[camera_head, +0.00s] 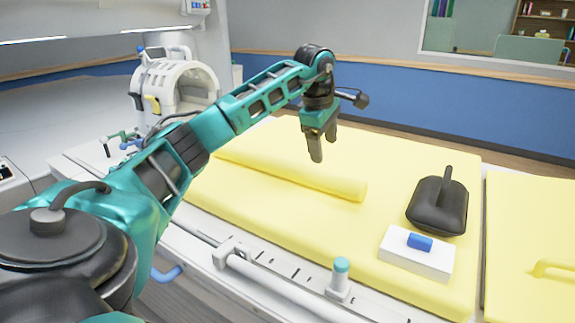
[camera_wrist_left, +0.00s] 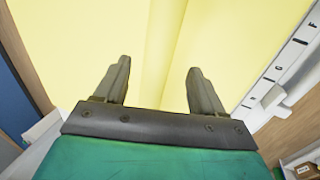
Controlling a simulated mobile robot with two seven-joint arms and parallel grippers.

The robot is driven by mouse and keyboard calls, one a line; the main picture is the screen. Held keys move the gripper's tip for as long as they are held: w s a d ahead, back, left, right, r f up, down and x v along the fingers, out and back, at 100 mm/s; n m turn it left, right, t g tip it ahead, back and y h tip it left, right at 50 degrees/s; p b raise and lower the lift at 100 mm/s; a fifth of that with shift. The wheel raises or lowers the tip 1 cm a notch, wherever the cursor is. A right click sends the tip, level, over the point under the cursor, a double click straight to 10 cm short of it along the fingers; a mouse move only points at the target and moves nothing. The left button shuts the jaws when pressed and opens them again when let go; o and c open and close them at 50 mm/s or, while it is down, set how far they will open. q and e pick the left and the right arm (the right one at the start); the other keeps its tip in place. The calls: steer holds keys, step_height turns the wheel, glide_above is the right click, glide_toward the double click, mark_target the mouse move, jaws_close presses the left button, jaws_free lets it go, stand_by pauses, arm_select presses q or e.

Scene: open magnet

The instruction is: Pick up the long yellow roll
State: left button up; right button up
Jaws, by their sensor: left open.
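The long yellow roll (camera_head: 300,175) lies on the yellow mattress (camera_head: 400,160), running from upper left to its round end at lower right. My left gripper (camera_head: 318,150) is open and empty and points down above the roll. In the left wrist view my left gripper (camera_wrist_left: 157,85) has its two fingers well apart. A yellow band that looks like the roll (camera_wrist_left: 160,45) runs between and beyond the fingers there, with no contact visible. Its edges blend with the mattress colour. My right gripper is not in view.
A black paddle-shaped object (camera_head: 438,205) and a white block with a blue top piece (camera_head: 417,252) sit on the mattress at right. A white ring-shaped coil (camera_head: 180,85) stands at the back left. A rail with a teal-capped post (camera_head: 341,275) runs along the near edge.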

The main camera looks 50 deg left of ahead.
mark_target(325, 173)
arm_select(q)
steer(key=x, duration=1.1)
steer(key=shift+s+a+f, duration=0.1)
steer(key=shift+s, duration=0.05)
steer(key=c, duration=0.8)
steer(key=shift+c, duration=0.2)
